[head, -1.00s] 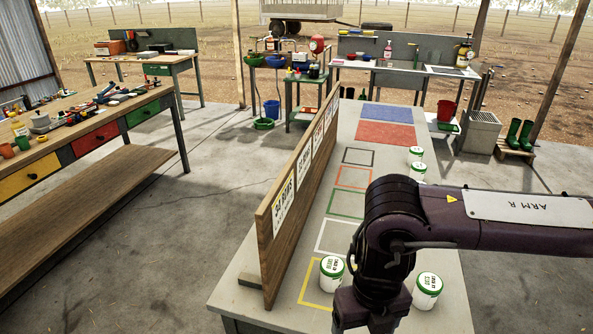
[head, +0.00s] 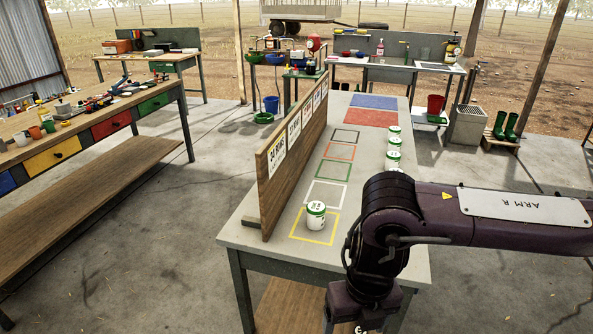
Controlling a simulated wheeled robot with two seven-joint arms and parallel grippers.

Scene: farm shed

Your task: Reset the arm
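My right arm (head: 480,212) comes in from the right and bends down over the near right part of the long grey table (head: 262,232). Its wrist reaches the bottom edge of the head view, and its gripper fingers are not visible. My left arm and gripper are not in view. A white jar with a green lid (head: 316,216) stands upright in the yellow outlined square, apart from my arm. Several similar jars (head: 393,160) stand in a row along the table's right edge, beyond my arm. My arm hides part of that edge.
A wooden board (head: 290,150) with labels stands along the table's left side. Red (head: 370,118) and blue (head: 374,102) areas lie at the far end. A tool bench (head: 110,165) is at left. Clear concrete floor (head: 130,270) lies between.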

